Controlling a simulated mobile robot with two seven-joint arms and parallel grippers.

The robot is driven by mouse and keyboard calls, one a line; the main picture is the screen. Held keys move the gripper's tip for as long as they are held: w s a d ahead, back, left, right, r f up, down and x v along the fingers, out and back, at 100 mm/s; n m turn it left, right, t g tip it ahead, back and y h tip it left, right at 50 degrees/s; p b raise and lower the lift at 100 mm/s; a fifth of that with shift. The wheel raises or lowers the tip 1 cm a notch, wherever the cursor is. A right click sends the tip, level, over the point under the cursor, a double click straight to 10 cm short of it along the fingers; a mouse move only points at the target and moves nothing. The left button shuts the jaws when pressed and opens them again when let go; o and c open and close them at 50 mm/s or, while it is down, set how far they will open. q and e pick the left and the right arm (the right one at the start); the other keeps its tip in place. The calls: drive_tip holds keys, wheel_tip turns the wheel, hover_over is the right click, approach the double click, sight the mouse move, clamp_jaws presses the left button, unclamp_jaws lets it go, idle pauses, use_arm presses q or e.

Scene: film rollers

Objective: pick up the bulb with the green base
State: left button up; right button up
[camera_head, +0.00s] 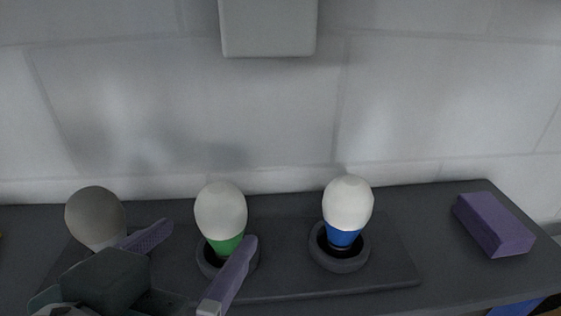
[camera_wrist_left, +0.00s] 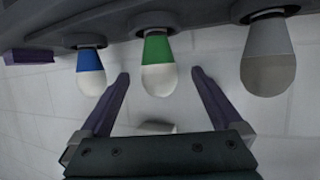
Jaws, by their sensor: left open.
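The bulb with the green base (camera_head: 221,212) stands upright in a dark round socket on a dark board. It also shows in the left wrist view (camera_wrist_left: 158,72), between the two spread fingers. My left gripper (camera_head: 197,245) is open, with one purple finger to the left of the green-based bulb and the other in front of its lower right side. In the left wrist view the left gripper (camera_wrist_left: 160,76) has clear gaps on both sides of the bulb. I cannot tell whether the fingertips reach its depth. The right gripper is not in view.
A blue-based bulb (camera_head: 348,205) stands in a socket to the right, and a grey bulb (camera_head: 95,214) stands to the left, close to the left finger. A purple block (camera_head: 493,224) lies at the shelf's right end. A pale box (camera_head: 268,27) hangs on the wall above.

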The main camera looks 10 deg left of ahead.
sight(208, 230)
use_arm(q)
drive_tip(key=x, duration=0.4)
drive_tip(key=shift+r, duration=0.15)
drive_tip(key=shift+r+x, duration=0.2)
drive_tip(key=shift+x, duration=2.55)
drive_tip(key=shift+d, duration=0.15)
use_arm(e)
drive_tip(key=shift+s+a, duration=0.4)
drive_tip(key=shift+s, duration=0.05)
use_arm(q)
drive_tip(key=c, duration=1.5)
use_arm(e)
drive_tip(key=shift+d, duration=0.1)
use_arm(q)
drive_tip(key=shift+r+p, duration=0.1)
drive_tip(key=shift+p, duration=0.2)
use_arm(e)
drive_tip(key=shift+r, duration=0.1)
